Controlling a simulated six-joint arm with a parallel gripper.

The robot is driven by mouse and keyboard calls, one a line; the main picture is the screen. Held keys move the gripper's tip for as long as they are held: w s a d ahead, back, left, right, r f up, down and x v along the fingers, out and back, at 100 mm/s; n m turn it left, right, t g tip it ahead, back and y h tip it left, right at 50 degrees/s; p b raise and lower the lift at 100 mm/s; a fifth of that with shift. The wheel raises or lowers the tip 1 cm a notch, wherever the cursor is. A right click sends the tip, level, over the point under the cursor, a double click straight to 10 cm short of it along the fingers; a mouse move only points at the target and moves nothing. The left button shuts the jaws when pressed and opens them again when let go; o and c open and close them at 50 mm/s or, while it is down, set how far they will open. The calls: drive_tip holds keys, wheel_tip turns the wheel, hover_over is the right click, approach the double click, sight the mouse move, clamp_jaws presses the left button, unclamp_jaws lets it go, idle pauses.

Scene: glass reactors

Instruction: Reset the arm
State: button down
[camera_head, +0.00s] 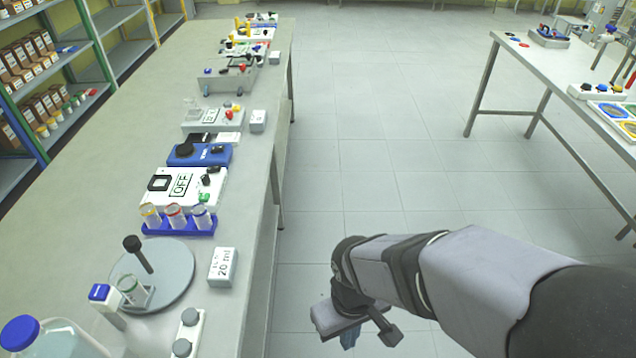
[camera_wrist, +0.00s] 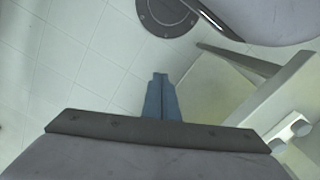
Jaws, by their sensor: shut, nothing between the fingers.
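My gripper (camera_wrist: 160,98) shows in the wrist view with its two blue-grey fingers together and nothing between them. It points down over the tiled floor. In the head view my gripper (camera_head: 348,338) hangs low at the end of my arm, to the right of the left bench (camera_head: 262,190) and clear of it. Only a small part of the fingers shows there.
The left bench carries a round grey plate (camera_head: 180,282), a blue rack of capped tubes (camera_head: 180,226), a "20 ml" box (camera_head: 223,266) and several devices. A second table (camera_head: 508,42) stands at the right. Open floor (camera_head: 370,150) lies between them.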

drive_tip(key=w+d+r+m+p, duration=0.1)
drive_tip(key=w+d+r+m, duration=0.1)
drive_tip(key=d+m, duration=0.3)
drive_tip(key=shift+d+r+p, duration=0.35)
drive_tip(key=shift+d+r, duration=0.15)
drive_tip(key=shift+d, duration=1.6)
